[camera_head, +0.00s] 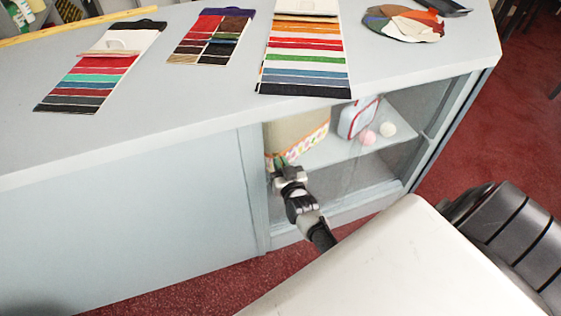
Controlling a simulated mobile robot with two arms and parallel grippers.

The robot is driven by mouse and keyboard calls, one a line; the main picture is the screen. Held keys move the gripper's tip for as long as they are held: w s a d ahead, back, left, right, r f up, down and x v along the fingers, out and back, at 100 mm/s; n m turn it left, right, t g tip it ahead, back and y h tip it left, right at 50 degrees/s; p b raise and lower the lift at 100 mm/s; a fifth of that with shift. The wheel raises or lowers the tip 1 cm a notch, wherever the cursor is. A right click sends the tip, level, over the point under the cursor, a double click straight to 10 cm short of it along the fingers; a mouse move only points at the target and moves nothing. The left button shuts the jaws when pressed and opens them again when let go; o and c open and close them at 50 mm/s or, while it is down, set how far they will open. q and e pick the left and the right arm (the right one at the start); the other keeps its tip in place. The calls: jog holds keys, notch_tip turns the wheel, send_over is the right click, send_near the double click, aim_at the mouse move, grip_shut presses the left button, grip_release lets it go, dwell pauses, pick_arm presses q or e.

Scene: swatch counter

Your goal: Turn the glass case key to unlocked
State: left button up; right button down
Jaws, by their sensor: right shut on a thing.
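The glass case (383,165) is built into the front of a pale blue-grey counter, under its top. My right gripper (279,166) is at the left part of the glass front, shut on the small key there. The gripper covers the key and its lock, so I cannot tell which way the key is turned. My left gripper is not in view.
Striped swatch cards (305,50) and a fan of coloured pieces (404,23) lie on the counter top (200,95). Behind the glass are a patterned box (300,135), a blue-edged case (357,117) and small balls (388,129). Red carpet (495,130) is clear at right.

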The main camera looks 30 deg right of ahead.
jog(key=shift+n, duration=0.5)
jog(key=c, duration=1.3)
grip_release()
jog(key=shift+o, duration=0.2)
jog(key=shift+s, duration=0.1)
jog(key=v, duration=1)
jog(key=shift+s+a+p, duration=0.2)
jog(key=shift+s+p, duration=0.1)
jog(key=shift+p, duration=0.05)
jog(key=shift+f, duration=0.15)
